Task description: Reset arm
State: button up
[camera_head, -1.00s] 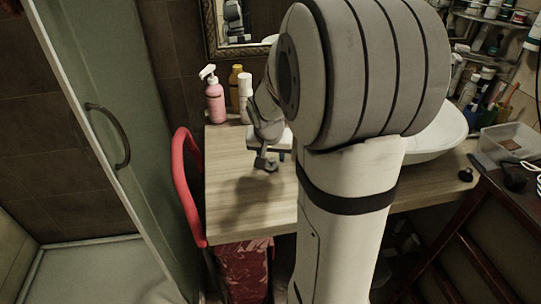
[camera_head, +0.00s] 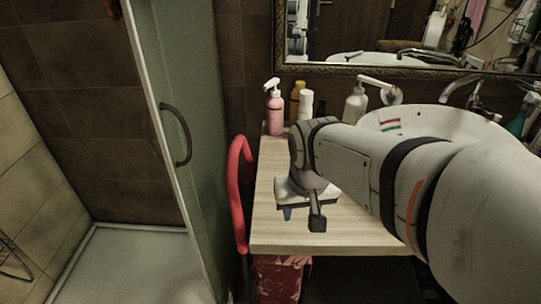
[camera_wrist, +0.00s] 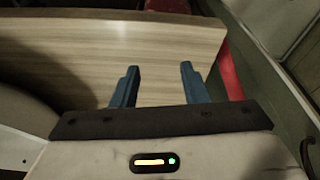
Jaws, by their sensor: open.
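My gripper (camera_head: 288,213) hangs above the left part of the wooden counter (camera_head: 275,232) in the head view, with one blue finger showing below its body. In the wrist view both blue fingers of my gripper (camera_wrist: 160,70) stand apart with nothing between them, and the pale wood of the counter (camera_wrist: 95,50) lies beyond. My arm reaches in from the right and hides much of the counter and part of the basin.
A pink pump bottle (camera_head: 275,112), a yellow bottle (camera_head: 297,100) and white bottles stand at the counter's back. The white basin (camera_head: 435,120) is behind my arm. A red chair (camera_head: 237,190) and glass shower door (camera_head: 180,80) are left. A framed mirror (camera_head: 400,72) is behind.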

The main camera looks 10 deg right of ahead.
jog(key=s+a, duration=0.1)
jog(key=s+f+n, duration=0.1)
jog(key=shift+s+a, duration=0.35)
